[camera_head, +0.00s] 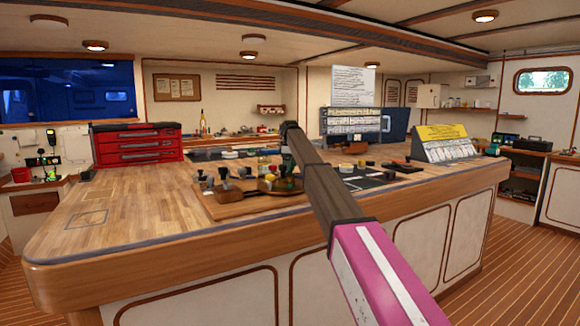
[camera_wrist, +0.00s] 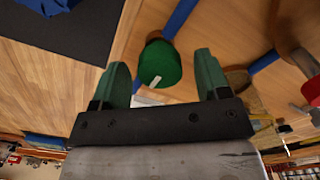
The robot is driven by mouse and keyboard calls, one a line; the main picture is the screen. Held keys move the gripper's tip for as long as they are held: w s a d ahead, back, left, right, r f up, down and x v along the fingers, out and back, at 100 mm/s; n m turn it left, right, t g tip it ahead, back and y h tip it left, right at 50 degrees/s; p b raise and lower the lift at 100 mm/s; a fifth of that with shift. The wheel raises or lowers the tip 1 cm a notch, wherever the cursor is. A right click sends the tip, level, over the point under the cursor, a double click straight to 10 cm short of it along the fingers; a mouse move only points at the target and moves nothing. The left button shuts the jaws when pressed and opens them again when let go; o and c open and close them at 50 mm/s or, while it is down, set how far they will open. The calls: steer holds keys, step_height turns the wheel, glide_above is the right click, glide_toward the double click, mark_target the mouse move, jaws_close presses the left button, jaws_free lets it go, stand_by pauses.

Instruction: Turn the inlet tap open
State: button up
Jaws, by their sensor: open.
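A round green knob (camera_wrist: 160,64) with a white mark beside its lower edge shows in the wrist view; I take it to be a tap, but no label shows which. A blue line runs past it on a wooden panel. My gripper (camera_wrist: 162,70) is open, its two green fingers apart on either side of the knob. I cannot tell whether they touch it. In the head view my arm reaches over the bench, and its end is small and partly hidden among the items there. A wooden board (camera_head: 235,212) with several dark knobs lies left of it.
The wooden workbench (camera_head: 110,195) has clear room at its left. A red toolbox (camera_head: 138,148) stands at the back left. A yellow-topped panel (camera_head: 442,142) stands at the right. A red item (camera_wrist: 311,92) is right of my fingers in the wrist view.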

steer(key=c, duration=0.9)
steer(key=shift+m, duration=0.4)
steer(key=m, duration=1.2)
steer(key=shift+m, duration=2.4)
